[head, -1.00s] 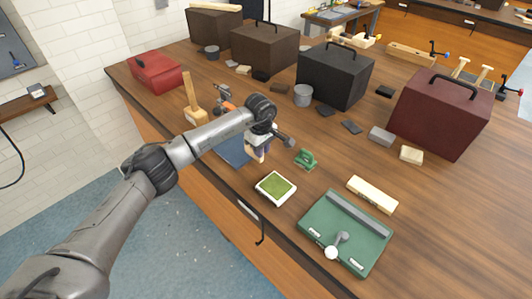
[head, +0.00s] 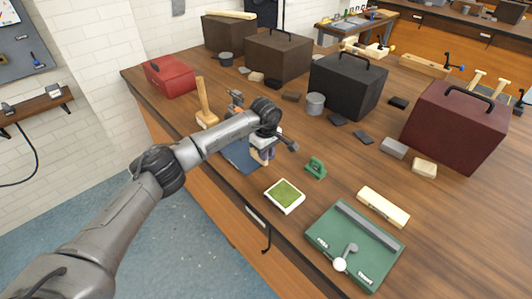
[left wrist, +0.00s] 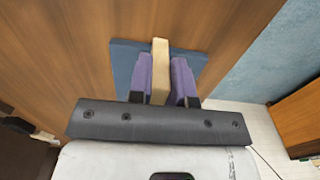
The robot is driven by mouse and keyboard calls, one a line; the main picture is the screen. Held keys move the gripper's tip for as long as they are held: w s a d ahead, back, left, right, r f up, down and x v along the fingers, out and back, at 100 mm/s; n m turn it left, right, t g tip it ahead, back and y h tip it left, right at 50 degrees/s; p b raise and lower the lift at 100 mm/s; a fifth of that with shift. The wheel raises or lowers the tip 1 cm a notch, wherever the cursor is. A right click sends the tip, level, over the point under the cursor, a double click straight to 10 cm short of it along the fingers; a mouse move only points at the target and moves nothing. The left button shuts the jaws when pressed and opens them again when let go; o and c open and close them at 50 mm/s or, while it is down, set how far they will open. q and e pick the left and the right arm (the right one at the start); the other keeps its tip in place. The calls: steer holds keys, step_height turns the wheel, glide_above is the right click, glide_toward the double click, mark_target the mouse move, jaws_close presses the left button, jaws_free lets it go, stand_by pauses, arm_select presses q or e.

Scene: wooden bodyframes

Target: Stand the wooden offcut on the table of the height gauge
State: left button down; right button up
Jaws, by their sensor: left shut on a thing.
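The pale wooden offcut (left wrist: 160,70) is between the purple finger pads of my left gripper (left wrist: 166,78) in the left wrist view. The gripper is shut on it, and the offcut's far end shows over the blue mat (left wrist: 121,62). I cannot tell whether it touches the mat. In the head view the left gripper (head: 263,155) points down at the right edge of the mat (head: 238,157), and the offcut is mostly hidden. A small green C-shaped device (head: 316,168), possibly the height gauge, stands to its right. My right gripper is not in view.
A white-framed green pad (head: 285,195) lies in front of the gripper. A green case-like board with a lever (head: 350,235) and a pale wooden bar (head: 383,207) are at right. A mallet (head: 205,108) stands behind the arm. Dark boxes (head: 345,88) line the back.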

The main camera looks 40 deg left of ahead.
arm_select(q)
steer(key=shift+f, duration=0.2)
stand_by(0.5)
steer(key=c, duration=1)
jaws_free()
steer(key=shift+r, duration=0.1)
step_height(320, 180, up, 14)
steer(key=shift+f+p, duration=0.15)
steer(key=shift+p, duration=0.65)
